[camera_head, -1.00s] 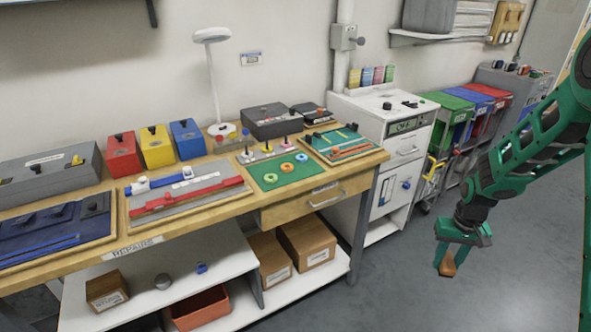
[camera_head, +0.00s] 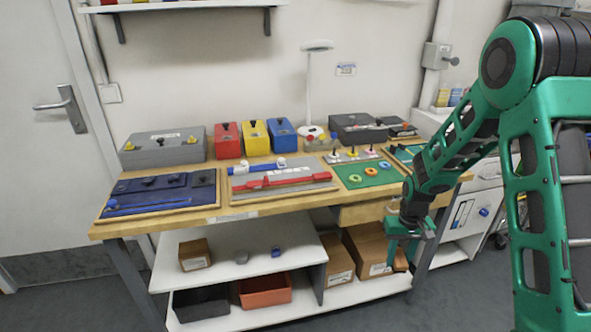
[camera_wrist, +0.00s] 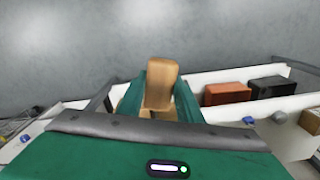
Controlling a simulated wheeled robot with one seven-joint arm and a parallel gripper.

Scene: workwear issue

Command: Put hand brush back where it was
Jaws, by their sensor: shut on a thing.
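My gripper (camera_head: 402,250) is shut on a brown wooden thing, which I take to be the hand brush (camera_wrist: 162,80). In the wrist view the brush stands up between the two green fingers (camera_wrist: 160,100) and sticks out beyond them. Its bristles cannot be made out. In the head view only a small brown bit of the brush (camera_head: 401,263) shows below the fingers. The gripper hangs in front of the right end of the workbench, below the level of its top.
The workbench (camera_head: 225,216) carries several tool boards and a green mat (camera_head: 368,178). Its lower shelf holds cardboard boxes (camera_head: 336,262), an orange bin (camera_head: 265,291) and a dark bin (camera_head: 202,304). A white cabinet (camera_head: 487,180) stands right of the bench. Grey floor is clear in front.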

